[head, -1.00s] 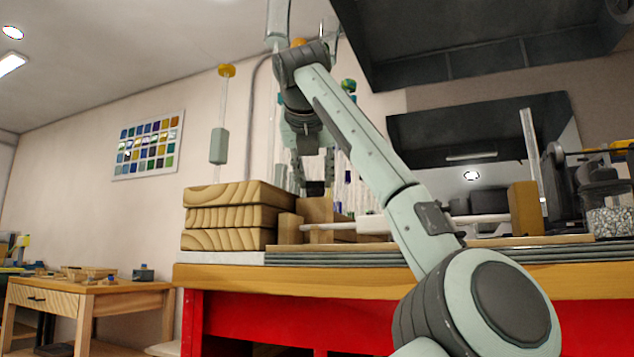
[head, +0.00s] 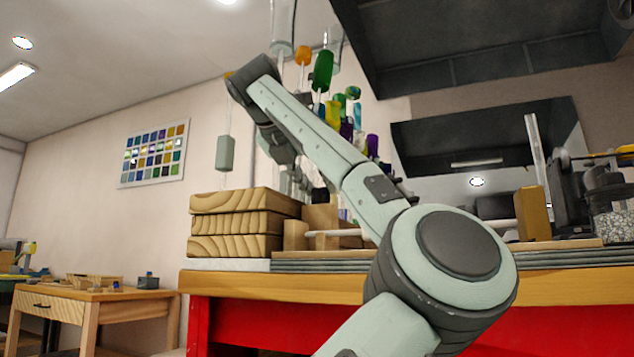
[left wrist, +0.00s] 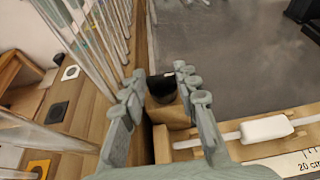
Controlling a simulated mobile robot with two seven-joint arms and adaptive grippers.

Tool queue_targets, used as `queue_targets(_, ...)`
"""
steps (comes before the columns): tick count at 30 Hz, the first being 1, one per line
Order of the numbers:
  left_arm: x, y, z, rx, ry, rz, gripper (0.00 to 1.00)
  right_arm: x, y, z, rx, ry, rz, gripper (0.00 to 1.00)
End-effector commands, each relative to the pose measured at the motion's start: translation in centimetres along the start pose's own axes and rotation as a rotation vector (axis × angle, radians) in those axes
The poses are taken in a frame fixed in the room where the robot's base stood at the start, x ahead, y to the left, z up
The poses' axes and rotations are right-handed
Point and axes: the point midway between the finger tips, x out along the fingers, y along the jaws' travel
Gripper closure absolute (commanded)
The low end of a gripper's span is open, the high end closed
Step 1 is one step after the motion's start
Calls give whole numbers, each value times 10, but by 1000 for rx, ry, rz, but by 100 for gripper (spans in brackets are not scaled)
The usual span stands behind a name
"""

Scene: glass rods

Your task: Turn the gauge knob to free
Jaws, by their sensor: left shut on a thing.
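The gauge's black knob (left wrist: 162,88) sits at a wooden block (left wrist: 168,116) in the left wrist view. It also shows as a small dark shape in the head view (head: 320,196). My left gripper (left wrist: 160,84) has its fingers on either side of the knob and is shut on it. In the head view the same gripper (head: 296,184) is partly hidden behind the arm. A pale rod with a white sleeve (left wrist: 266,128) and a 20 cm scale (left wrist: 304,162) lie to the right of the block. Any marking for free is not readable. My right gripper is not in view.
Several clear glass rods (left wrist: 95,58) stand close left of the gripper. Colored glass pieces, such as a green one (head: 323,70), hang or stand above the bench. Stacked wooden boards (head: 235,222) lie left of the gauge. A grey surface (left wrist: 225,45) is clear beyond it.

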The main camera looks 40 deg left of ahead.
Motion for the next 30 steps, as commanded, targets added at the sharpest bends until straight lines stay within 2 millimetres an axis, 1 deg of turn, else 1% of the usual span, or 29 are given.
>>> queue_targets(3,0,0,0,0,1,0,98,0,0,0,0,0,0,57)
queue_targets(4,0,0,0,0,1,0,67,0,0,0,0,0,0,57)
queue_targets(6,0,0,0,0,1,0,58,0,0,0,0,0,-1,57)
queue_targets(9,0,0,0,-1,1,0,48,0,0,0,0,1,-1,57)
queue_targets(17,0,0,0,-1,1,4,48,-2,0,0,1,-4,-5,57)
queue_targets(20,0,-2,0,-13,1,38,48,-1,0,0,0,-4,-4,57)
queue_targets(23,1,-5,0,-46,3,125,48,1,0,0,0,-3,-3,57)
queue_targets(26,2,-8,0,-97,3,259,48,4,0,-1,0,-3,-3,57)
queue_targets(30,4,-10,3,-181,6,469,48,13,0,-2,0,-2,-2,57)
